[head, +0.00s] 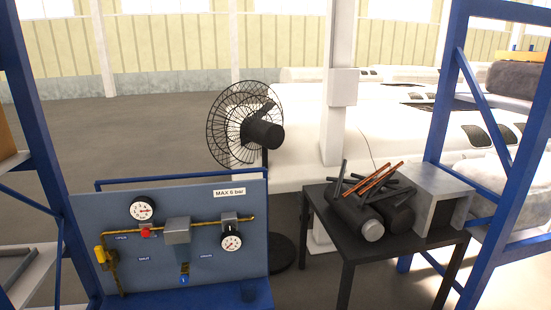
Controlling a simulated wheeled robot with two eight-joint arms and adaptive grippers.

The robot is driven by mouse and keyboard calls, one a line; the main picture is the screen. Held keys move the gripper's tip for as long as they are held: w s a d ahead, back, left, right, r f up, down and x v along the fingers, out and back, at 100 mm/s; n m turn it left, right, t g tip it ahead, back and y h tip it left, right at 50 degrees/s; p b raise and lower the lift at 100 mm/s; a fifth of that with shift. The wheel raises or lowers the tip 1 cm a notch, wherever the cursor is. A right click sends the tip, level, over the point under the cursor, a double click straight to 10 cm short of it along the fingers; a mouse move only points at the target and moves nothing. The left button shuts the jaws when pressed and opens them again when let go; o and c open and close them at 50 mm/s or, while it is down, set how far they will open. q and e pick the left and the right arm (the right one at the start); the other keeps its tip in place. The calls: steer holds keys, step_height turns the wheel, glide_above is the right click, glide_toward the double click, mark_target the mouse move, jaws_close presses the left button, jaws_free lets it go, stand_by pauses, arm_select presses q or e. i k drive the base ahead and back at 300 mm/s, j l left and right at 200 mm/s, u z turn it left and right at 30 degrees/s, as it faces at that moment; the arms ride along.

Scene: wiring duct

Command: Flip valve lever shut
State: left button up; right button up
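A grey-blue panel (100,212) stands at lower left. A brass-coloured pipe (198,224) runs across it. A small red part (145,232), which may be the valve lever, sits on the pipe below the left gauge (142,208). It is too small to tell which way it points. An "OPEN" label (122,237) is to its left and a "SHUT" label (144,258) is below it. A yellow part (101,254) sits at the pipe's left end. Neither of my grippers is in view.
A grey box (177,231), a right gauge (231,240) and a blue part (184,281) are also on the panel. A fan (262,133) stands behind. A dark table (345,241) holds black cylinders (357,216) and a grey block (441,198). Blue frames (453,110) flank both sides.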

mark_target(99, 250)
steer(key=u, duration=1.5)
steer(key=i+j, duration=1)
steer(key=i, duration=0.2)
steer(key=i+j+u, duration=0.1)
steer(key=i+j, duration=0.35)
steer(key=i, duration=0.15)
